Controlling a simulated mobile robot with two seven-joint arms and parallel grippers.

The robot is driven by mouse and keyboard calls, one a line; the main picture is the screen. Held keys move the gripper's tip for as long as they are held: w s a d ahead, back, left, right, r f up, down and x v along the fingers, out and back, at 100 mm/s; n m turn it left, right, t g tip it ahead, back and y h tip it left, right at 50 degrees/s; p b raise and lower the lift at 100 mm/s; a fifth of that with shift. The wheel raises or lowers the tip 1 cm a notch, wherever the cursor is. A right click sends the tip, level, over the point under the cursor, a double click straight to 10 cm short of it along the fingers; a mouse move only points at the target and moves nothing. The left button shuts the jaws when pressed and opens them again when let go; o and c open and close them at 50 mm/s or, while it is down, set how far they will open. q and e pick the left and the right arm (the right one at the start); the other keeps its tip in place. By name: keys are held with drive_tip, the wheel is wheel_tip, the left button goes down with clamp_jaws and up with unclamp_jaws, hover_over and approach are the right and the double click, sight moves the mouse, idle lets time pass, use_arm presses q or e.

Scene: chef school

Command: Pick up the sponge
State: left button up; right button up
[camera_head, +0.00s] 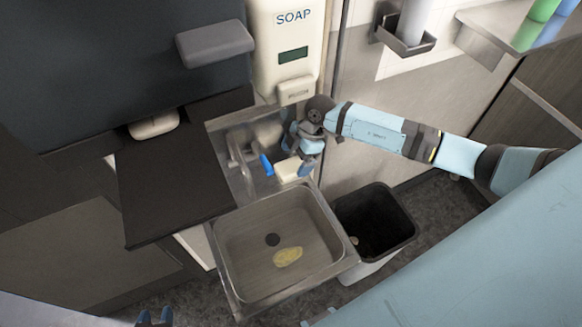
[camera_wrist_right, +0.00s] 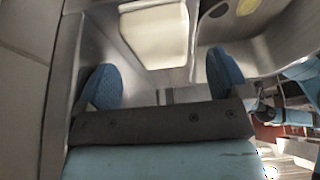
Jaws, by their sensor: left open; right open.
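A cream block that looks like the sponge (camera_head: 291,172) lies on the metal ledge behind the sink basin. In the right wrist view the sponge (camera_wrist_right: 155,32) is ahead of the fingertips, roughly centred between them. My right gripper (camera_head: 285,165) is open and empty, close above the sponge; its two blue fingers also show in the right wrist view (camera_wrist_right: 164,72). I cannot tell whether a finger touches it.
The sink basin (camera_head: 248,225) holds a yellowish oval item (camera_head: 288,257). A tap (camera_head: 238,158) stands left of the sponge. A soap dispenser (camera_head: 290,55) hangs above. A black-lined bin (camera_head: 378,215) stands right of the sink, and a dark counter (camera_head: 170,180) lies left.

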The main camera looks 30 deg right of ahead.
sight(292, 166)
drive_tip(key=x, duration=0.4)
drive_tip(key=shift+f, duration=0.1)
use_arm(q)
drive_tip(key=shift+d+r, duration=0.1)
drive_tip(key=shift+r, duration=0.1)
use_arm(e)
drive_tip(key=c, duration=1.1)
use_arm(q)
drive_tip(key=shift+s+r, duration=0.1)
use_arm(e)
drive_tip(key=shift+o, duration=0.2)
